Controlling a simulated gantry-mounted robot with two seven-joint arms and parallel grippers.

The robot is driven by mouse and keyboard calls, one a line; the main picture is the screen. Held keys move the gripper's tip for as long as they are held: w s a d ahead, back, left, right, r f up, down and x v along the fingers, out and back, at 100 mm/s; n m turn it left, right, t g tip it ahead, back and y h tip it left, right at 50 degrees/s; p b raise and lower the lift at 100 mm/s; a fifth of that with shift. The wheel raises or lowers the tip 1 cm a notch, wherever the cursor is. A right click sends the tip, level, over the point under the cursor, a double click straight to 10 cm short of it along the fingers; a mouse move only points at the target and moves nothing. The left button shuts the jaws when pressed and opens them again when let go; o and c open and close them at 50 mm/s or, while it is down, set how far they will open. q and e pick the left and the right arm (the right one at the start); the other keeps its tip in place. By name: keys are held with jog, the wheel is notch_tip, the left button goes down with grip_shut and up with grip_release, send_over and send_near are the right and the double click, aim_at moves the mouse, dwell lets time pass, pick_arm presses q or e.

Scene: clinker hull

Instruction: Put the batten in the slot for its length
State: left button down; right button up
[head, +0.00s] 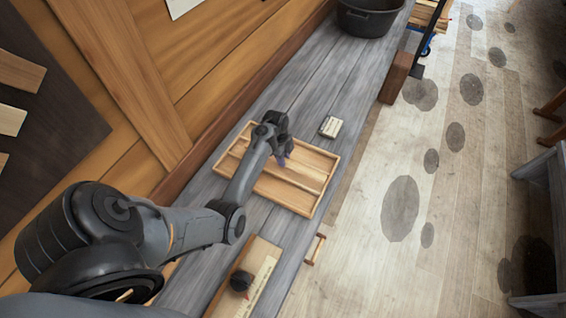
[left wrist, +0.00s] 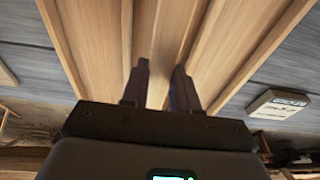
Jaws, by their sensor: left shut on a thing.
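The wooden tray (head: 322,196) lies on the grey plank bench, with long parallel slots split by thin dividers. It fills the upper middle of the left wrist view (left wrist: 88,40). My left gripper (head: 283,152) is over the tray, pointing down into it. In the left wrist view its two dark fingers (left wrist: 161,75) stand a small gap apart, along the line of the slots. They are shut on a pale wooden piece, seemingly the batten, which I cannot tell clearly from the tray's wood. Its ends and its slot are unclear. My right gripper is not in view.
A small labelled block (head: 331,127) lies right of the tray and shows in the left wrist view (left wrist: 278,103). A board with a pale strip and a dark knob (head: 241,280) lies nearer. A black tub (head: 368,18) stands at the far end. A wooden wall borders the left.

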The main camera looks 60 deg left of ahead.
pick_arm(q)
jog(key=shift+a+f, duration=0.1)
jog(key=shift+f, duration=1.95)
jog(key=shift+f, duration=0.1)
jog(key=c, duration=0.9)
grip_release()
jog(key=shift+o, duration=0.2)
